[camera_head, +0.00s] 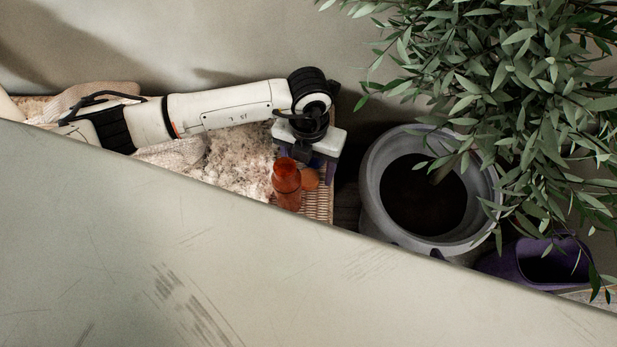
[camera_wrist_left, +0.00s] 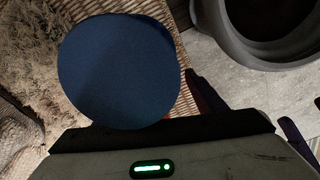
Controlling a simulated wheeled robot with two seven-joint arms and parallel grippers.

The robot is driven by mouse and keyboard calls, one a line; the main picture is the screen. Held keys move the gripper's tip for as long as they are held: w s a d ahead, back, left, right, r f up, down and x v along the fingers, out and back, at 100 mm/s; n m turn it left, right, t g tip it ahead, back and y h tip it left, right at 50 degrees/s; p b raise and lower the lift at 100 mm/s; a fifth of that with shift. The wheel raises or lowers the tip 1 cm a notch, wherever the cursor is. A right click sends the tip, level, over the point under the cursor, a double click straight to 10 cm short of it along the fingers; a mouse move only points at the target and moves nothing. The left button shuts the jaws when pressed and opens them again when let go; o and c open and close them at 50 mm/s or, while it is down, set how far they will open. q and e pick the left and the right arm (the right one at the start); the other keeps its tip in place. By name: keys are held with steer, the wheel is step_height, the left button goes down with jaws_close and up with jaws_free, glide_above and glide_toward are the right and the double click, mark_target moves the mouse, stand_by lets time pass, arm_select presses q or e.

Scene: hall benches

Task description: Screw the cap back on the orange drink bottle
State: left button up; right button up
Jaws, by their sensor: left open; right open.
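The orange drink bottle (camera_head: 287,186) stands upright on a wicker surface (camera_head: 318,206) in the head view. A small round orange-brown thing (camera_head: 311,179) shows just right of it; I cannot tell whether it is the cap. My left gripper (camera_head: 318,164) is open, close behind and slightly right of the bottle, pointing down. In the left wrist view, a large dark blue disc (camera_wrist_left: 118,70) fills the upper left, close to the camera; I cannot tell what it belongs to. The bottle is not recognisable there. My right gripper is not in view.
A purple container (camera_head: 520,262) is at lower right. A shaggy cover (camera_head: 235,160) lies left of the bottle. A broad pale panel (camera_head: 200,265) blocks the foreground.

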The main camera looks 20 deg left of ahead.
arm_select(q)
steer(key=shift+f, duration=0.95)
steer(key=c, duration=1.2)
steer(key=shift+r, duration=0.1)
